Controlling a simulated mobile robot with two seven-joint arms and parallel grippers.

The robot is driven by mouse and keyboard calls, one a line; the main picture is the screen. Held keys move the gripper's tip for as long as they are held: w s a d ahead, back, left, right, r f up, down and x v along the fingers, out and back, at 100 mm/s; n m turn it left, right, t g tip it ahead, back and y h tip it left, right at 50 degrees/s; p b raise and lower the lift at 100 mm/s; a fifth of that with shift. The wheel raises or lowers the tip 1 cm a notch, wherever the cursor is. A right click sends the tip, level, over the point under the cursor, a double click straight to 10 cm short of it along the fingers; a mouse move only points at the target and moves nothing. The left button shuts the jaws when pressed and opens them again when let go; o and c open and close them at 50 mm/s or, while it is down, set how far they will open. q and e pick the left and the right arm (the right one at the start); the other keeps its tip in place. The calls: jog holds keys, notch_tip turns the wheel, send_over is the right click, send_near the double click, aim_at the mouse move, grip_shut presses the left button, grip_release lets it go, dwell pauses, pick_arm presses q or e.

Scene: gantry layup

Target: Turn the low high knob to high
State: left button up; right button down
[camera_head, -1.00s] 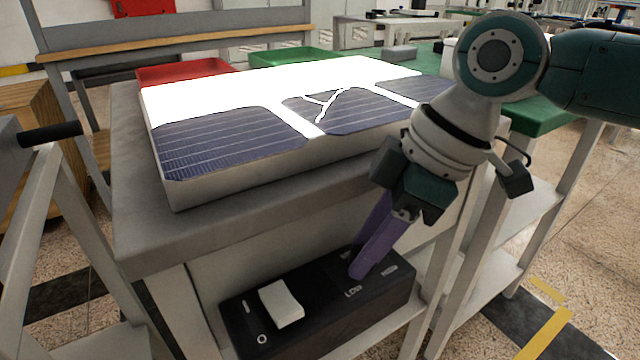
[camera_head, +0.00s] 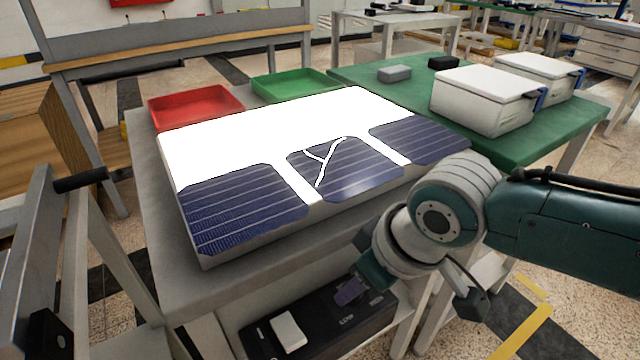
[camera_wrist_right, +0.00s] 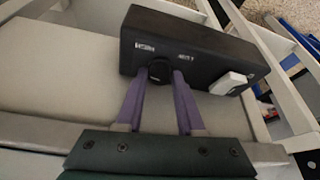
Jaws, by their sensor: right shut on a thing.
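The black control box (camera_head: 320,335) sits on the shelf below the tabletop, with a white rocker switch (camera_head: 289,331) and white labels on top. The right wrist view shows the box (camera_wrist_right: 205,45), the HIGH label (camera_wrist_right: 143,48), the LOW label (camera_wrist_right: 185,57) and the rocker (camera_wrist_right: 232,82). The low high knob (camera_wrist_right: 158,70) is a dark round knob below and between these labels. My right gripper (camera_wrist_right: 159,76) has its purple fingers on both sides of the knob, shut on it. In the head view my right gripper (camera_head: 350,291) covers the knob. I cannot tell where the knob points. My left gripper is not in view.
A solar panel (camera_head: 345,170) with a white crack mark lies on the grey table (camera_head: 180,285) above the box. Red (camera_head: 195,105) and green (camera_head: 290,87) trays stand behind it. White lidded boxes (camera_head: 480,100) stand on the green table at right. A grey frame (camera_head: 100,240) stands at left.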

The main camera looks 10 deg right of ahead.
jog(key=m+p, duration=0.1)
jog(key=m+h+p, duration=0.1)
jog(key=m, duration=0.1)
jog(key=shift+s+a+r+m, duration=0.1)
jog(key=shift+a+m, duration=0.1)
jog(key=shift+m, duration=0.1)
jog(key=shift+m+t+h+p, duration=0.3)
jog(key=shift+m+h+p, duration=0.25)
jog(key=shift+m, duration=0.85)
jog(key=shift+m+h, duration=0.25)
jog(key=shift+m, duration=0.05)
jog(key=c, duration=0.8)
grip_release()
